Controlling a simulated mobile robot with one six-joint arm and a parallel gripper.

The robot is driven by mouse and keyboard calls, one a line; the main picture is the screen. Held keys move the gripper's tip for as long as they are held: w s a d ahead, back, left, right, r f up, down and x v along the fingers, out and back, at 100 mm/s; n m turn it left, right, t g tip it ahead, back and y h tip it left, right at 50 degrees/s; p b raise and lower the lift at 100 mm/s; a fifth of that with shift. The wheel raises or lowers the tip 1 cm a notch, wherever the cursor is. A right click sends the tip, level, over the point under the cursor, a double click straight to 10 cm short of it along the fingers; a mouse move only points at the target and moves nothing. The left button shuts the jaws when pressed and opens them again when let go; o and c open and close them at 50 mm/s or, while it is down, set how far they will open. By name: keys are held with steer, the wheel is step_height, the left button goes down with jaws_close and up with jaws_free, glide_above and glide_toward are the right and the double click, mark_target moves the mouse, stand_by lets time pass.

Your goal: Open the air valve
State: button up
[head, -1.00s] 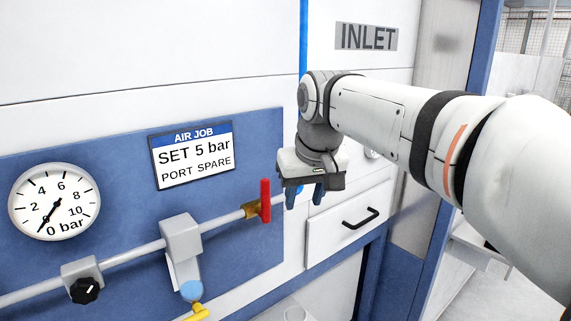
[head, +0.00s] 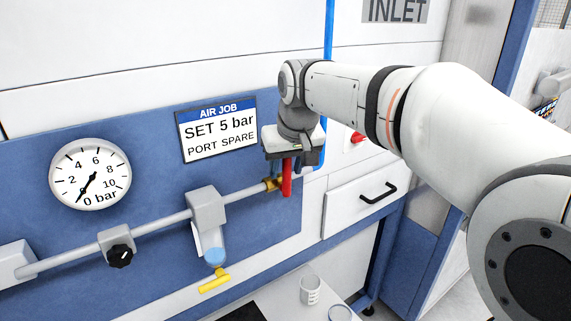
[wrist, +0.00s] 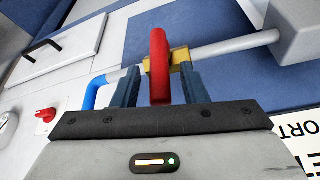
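The air valve's red handle (head: 287,182) stands upright, crosswise to the grey pipe (head: 160,228), on a brass body (head: 270,184). My gripper (head: 290,162) is at the handle's upper part. In the wrist view, the red handle (wrist: 160,65) lies between the two blue-grey fingers of my gripper (wrist: 158,72), with a visible gap on each side. The gripper is open around it, not clamped. The brass body (wrist: 180,56) shows behind the handle. The round gauge (head: 90,174) has its needle at 0 bar.
A sign (head: 217,130) reads "SET 5 bar, PORT SPARE". A black knob (head: 120,254) and a yellow lever (head: 214,283) sit along the pipe to the left. A blue hose (head: 329,60) runs close behind my gripper. A drawer (head: 362,200) lies to the right.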

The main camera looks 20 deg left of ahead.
jaws_close()
stand_by(0.4)
